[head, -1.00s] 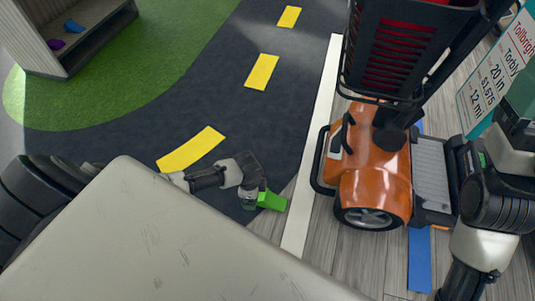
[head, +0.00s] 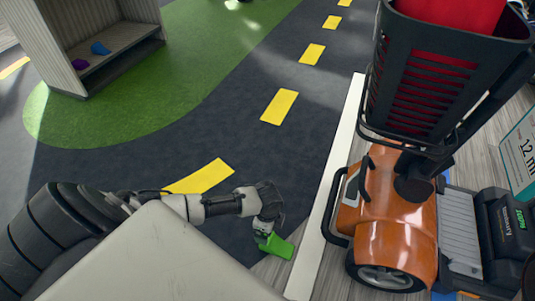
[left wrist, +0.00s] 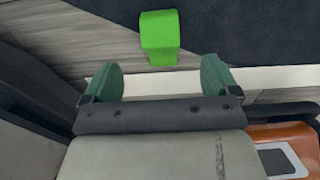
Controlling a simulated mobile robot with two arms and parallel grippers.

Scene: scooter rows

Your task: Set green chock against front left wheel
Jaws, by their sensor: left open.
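The green chock (head: 277,246) lies on the floor, left of the white line. It also shows in the left wrist view (left wrist: 160,38), beyond and between the fingertips. My left gripper (head: 265,232) is close beside the chock, at its left in the head view. In the left wrist view its two green fingers (left wrist: 159,80) are spread apart with nothing between them. The orange scooter (head: 395,225) stands right of the line. Its front left wheel (head: 387,277) shows under the orange fender, apart from the chock. My right gripper is out of view.
A white line (head: 326,195) runs between chock and scooter. The scooter's black side bar (head: 330,215) juts toward the line. A shelf unit (head: 90,45) holds purple and blue pieces at upper left. The dark road with yellow dashes (head: 279,107) is clear.

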